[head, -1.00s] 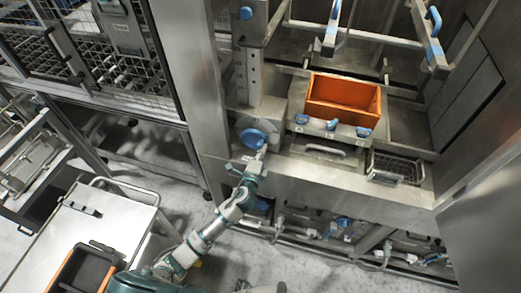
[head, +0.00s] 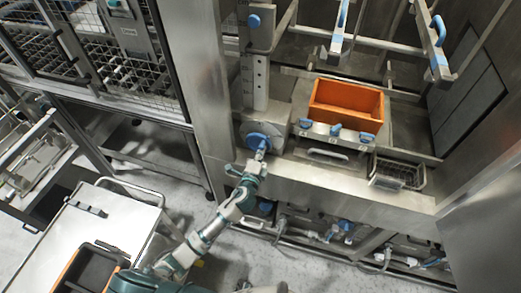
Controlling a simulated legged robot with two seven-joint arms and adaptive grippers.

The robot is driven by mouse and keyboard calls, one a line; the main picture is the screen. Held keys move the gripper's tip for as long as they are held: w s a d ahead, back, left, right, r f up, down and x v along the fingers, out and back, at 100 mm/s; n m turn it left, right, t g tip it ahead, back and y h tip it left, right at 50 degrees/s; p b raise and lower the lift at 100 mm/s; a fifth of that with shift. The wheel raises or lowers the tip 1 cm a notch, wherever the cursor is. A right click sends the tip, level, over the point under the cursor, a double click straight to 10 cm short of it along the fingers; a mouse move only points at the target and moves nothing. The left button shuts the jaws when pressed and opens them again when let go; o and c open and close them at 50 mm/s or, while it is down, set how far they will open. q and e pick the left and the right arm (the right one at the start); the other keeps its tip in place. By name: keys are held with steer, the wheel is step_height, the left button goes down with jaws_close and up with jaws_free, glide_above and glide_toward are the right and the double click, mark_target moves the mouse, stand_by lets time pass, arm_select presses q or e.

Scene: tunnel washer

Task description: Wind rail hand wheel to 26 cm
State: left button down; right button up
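The rail hand wheel (head: 257,136) is a blue disc on a grey metal housing at the left front of the washer chamber. My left gripper (head: 260,154) is at the lower edge of the wheel, near its handle. It is too small in the view to tell whether the fingers are open or closed on it. Above the wheel stands an upright metal rail (head: 261,85) with holes and a scale (head: 246,75) beside it. The scale marks are too small to read. My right gripper is not in view.
An orange bin (head: 345,104) sits in the chamber behind several blue knobs (head: 335,130). A wire basket (head: 398,172) is at its right. A trolley (head: 110,225) with a dark and orange crate (head: 88,272) stands at lower left. Blue-handled bars (head: 437,40) hang above.

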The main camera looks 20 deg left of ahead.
mark_target(263, 148)
arm_select(q)
steer(key=shift+w+d+r, duration=0.1)
steer(key=shift+d+r, duration=0.35)
steer(key=shift+r, duration=0.4)
steer(key=shift+r+p, duration=0.35)
steer(key=shift+p, duration=0.05)
steer(key=shift+r, duration=0.3)
steer(key=shift+s+f, duration=0.15)
steer(key=shift+s, duration=0.05)
steer(key=shift+f, duration=0.1)
steer(key=shift+w+a+f, duration=0.15)
steer(key=shift+a+f, duration=0.05)
steer(key=shift+a, duration=0.6)
steer(key=shift+a+p, duration=0.1)
steer(key=shift+p, duration=0.2)
